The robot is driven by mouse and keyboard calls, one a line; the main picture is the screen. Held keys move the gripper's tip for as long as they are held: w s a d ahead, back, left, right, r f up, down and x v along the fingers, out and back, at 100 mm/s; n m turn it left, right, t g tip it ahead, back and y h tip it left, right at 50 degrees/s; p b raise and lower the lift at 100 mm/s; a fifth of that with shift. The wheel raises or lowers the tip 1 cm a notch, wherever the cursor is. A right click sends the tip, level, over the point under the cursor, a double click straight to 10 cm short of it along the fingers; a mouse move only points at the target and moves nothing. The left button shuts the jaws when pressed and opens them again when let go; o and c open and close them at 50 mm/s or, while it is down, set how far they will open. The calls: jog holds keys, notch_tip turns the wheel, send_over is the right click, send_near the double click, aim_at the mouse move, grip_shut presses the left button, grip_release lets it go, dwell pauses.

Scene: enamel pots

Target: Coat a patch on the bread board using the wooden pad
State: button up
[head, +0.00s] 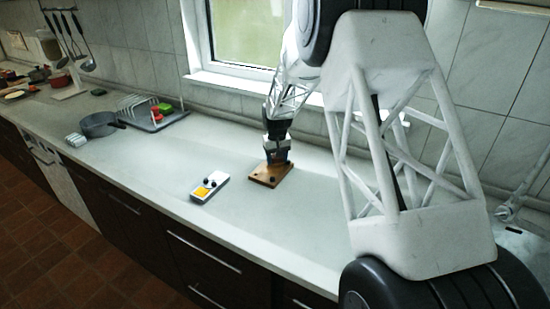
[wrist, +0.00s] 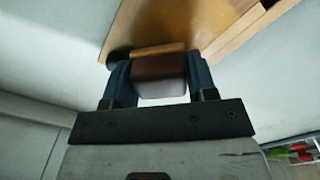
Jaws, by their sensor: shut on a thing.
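The bread board (head: 262,181) is a small brown wooden board lying on the counter below my gripper (head: 277,152). It also fills the upper part of the wrist view (wrist: 215,22). In the wrist view, my gripper's blue fingers (wrist: 158,82) are shut on a dark brown block with a lighter wooden edge, the wooden pad (wrist: 162,77). The pad is at or just above the board; whether it touches cannot be told. Small dark round spots or knobs show on the board. No coated patch can be made out on the board.
Farther left are a dish rack (head: 150,112) and a grey pan (head: 98,124). The window wall runs behind. The counter between is clear.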

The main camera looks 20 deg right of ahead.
aim_at(272, 169)
jog(key=shift+s+a, duration=0.1)
dwell(0.3)
jog(key=shift+s+a, duration=1.25)
jog(key=shift+s, duration=0.1)
jog(key=shift+s+a, duration=0.1)
jog(key=shift+s+a+f, duration=0.15)
jog(key=shift+s+a, duration=1.1)
jog(key=shift+s, duration=0.05)
jog(key=shift+w+d+f, duration=0.1)
jog(key=shift+d, duration=0.05)
jog(key=shift+w+d+f, duration=0.15)
jog(key=shift+w+d, duration=1.1)
jog(key=shift+w, duration=0.05)
jog(key=shift+w+d, duration=1.3)
jog(key=shift+w, duration=0.1)
